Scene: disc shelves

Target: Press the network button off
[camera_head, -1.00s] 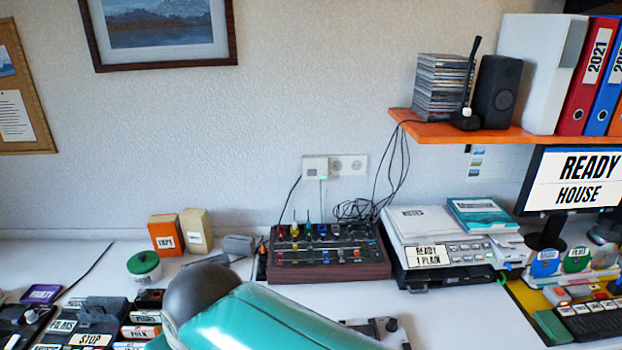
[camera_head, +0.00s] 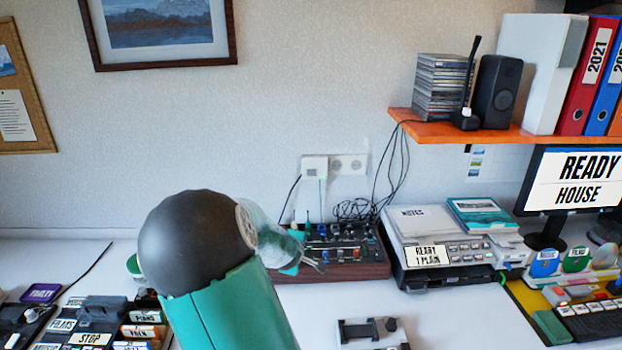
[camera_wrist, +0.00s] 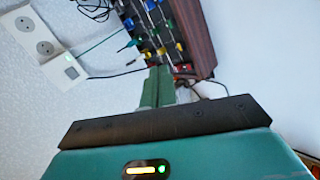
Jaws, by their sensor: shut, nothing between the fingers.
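No label reading "network" can be made out. A dark panel with coloured knobs and levers in a wooden case (camera_head: 345,271) stands on the desk by the wall; the wrist view shows its wooden side (camera_wrist: 194,35) at the top. A small white box (camera_head: 315,168) is on the wall beside a socket; its small light shows in the wrist view (camera_wrist: 64,68). My gripper (camera_head: 318,265) is at the panel's left part, its green fingers (camera_wrist: 159,72) shut and empty, pointing at the panel's edge. Whether they touch it cannot be told. My arm hides the panel's left end.
A printer-like machine (camera_head: 430,226) stands right of the panel, under an orange shelf (camera_head: 520,137). Black cables (camera_head: 394,165) hang between wall and shelf.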

